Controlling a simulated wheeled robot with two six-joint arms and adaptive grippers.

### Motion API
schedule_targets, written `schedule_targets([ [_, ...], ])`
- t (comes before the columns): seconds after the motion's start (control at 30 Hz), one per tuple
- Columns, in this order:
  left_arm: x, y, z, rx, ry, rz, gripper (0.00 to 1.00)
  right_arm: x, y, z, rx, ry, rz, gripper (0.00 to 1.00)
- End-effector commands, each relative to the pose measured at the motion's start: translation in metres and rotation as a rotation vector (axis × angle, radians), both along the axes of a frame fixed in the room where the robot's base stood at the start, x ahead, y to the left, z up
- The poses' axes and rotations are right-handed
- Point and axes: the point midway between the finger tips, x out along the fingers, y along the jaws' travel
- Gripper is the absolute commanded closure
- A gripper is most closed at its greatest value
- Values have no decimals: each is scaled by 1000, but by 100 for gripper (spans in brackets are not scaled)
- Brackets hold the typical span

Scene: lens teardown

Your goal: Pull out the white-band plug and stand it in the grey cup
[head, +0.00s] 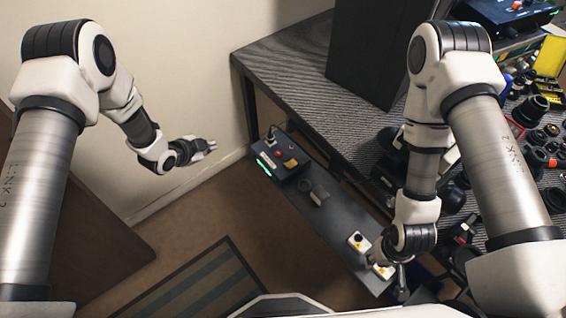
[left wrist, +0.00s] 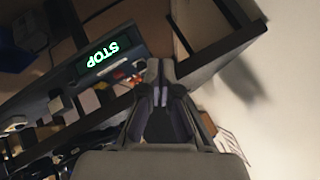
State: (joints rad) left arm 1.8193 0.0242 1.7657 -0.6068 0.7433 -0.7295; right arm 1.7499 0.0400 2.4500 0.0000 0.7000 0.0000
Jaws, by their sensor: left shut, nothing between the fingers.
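The dark control box (head: 291,167) stands at the far end of the narrow grey shelf. A small pale-and-dark upright piece (head: 271,138) on its top may be the white-band plug, but the band is too small to tell. A small dark grey thing (head: 318,195) on the shelf may be the grey cup; I cannot be sure. My left gripper (head: 212,146) is shut and empty, in the air left of the box; its fingers show in the left wrist view (left wrist: 160,96).
The box's lit STOP panel shows in the left wrist view (left wrist: 101,55). The big bench (head: 290,75) carries many dark lens parts at right. Open air surrounds my left gripper, near the wall.

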Motion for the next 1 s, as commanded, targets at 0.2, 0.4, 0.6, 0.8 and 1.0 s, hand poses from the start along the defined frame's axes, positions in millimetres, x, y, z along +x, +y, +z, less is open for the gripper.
schedule_targets([
  [0.2, -81, 18, -34, -91, 259, 282, 100, 0, 0, 0, 0, 0, 0, 60],
  [0.4, -216, 47, -55, -153, 612, 776, 100, 0, 0, 0, 0, 0, 0, 60],
  [0.6, -319, 68, -43, -127, 809, 1169, 100, 0, 0, 0, 0, 0, 0, 60],
  [0.8, -347, 74, -36, -110, 852, 1290, 100, 0, 0, 0, 0, 0, 0, 60],
  [1.0, -347, 74, -36, -110, 852, 1287, 100, 0, 0, 0, 0, 0, 0, 58],
])
